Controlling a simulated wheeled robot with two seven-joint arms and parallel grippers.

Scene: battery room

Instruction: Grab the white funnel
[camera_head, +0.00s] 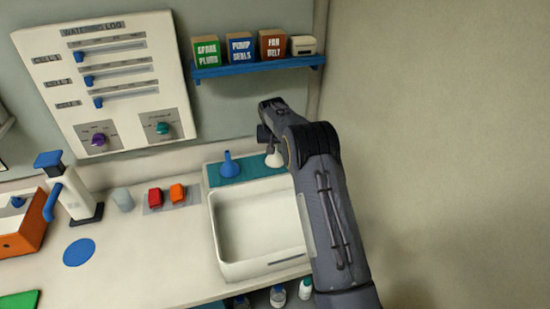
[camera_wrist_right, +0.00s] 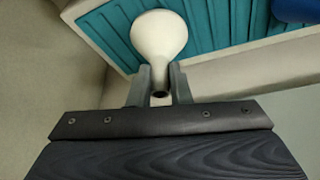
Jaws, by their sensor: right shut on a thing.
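The white funnel (camera_head: 274,158) is at the right end of the teal ribbed mat (camera_head: 256,166) behind the sink, partly hidden by my right arm. In the right wrist view the white funnel (camera_wrist_right: 159,38) has its wide end toward the mat (camera_wrist_right: 110,22) and its narrow spout between my fingers. My right gripper (camera_wrist_right: 160,82) is shut on that spout. In the head view the right gripper (camera_head: 268,138) is over the funnel, its fingers mostly hidden by the arm. Whether the funnel touches the mat is unclear. My left gripper is not in view.
A blue funnel (camera_head: 229,166) stands on the mat left of the white one. The white sink (camera_head: 258,225) is in front. A blue shelf (camera_head: 258,66) with several small boxes is above. Red (camera_head: 155,197) and orange (camera_head: 177,193) items sit left of the sink.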

